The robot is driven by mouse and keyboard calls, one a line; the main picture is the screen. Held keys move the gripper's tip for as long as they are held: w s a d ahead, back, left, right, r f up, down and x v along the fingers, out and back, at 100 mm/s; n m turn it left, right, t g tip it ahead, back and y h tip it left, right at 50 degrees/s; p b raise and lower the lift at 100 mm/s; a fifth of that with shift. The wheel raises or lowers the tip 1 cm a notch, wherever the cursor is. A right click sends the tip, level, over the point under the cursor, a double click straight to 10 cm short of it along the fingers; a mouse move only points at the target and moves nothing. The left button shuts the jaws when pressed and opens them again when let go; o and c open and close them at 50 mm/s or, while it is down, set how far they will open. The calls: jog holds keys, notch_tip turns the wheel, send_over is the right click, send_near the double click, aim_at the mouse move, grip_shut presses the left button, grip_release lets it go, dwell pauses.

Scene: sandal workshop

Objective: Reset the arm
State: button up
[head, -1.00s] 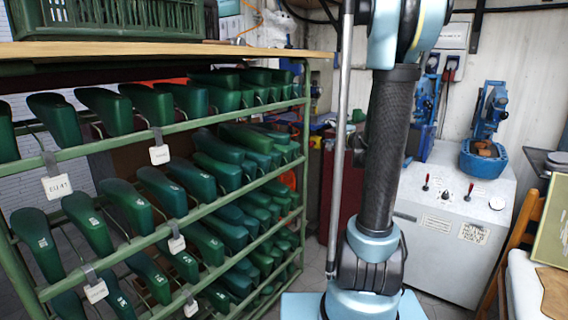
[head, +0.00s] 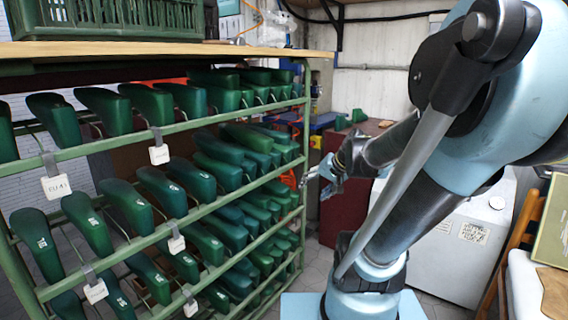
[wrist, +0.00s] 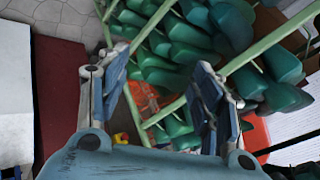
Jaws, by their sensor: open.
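My gripper (head: 318,178) is at the middle of the head view, small and near the right end of the green rack (head: 230,210). My light blue arm fills the right side of that view and bends down toward the gripper. In the wrist view my gripper (wrist: 162,68) has its two blue fingers spread wide apart with nothing between them. The rack with its green shoe lasts (wrist: 180,55) shows beyond the fingers. I cannot tell how far the fingertips are from the rack.
The rack's shelves hold many green lasts, with a green crate (head: 105,18) on its wooden top. A dark red cabinet (head: 345,195) stands behind the gripper. A grey machine (head: 470,250) is partly hidden by my arm. A wooden chair (head: 510,240) is at the right edge.

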jog(key=s+d+f+n+g+h, duration=0.1)
jog(key=s+d+f+g+h, duration=0.1)
jog(key=s, duration=0.6)
jog(key=s+d+f+n+g+h, duration=0.1)
jog(key=s+d+f+g+h, duration=0.1)
jog(key=s+d+f, duration=0.3)
jog(key=s+d+h, duration=0.1)
jog(key=s, duration=0.1)
jog(key=shift+s+d+f+n, duration=0.25)
jog(key=shift+s+f+n, duration=0.05)
jog(key=shift+s, duration=0.1)
jog(key=shift+w+f, duration=0.2)
jog(key=shift+w, duration=0.3)
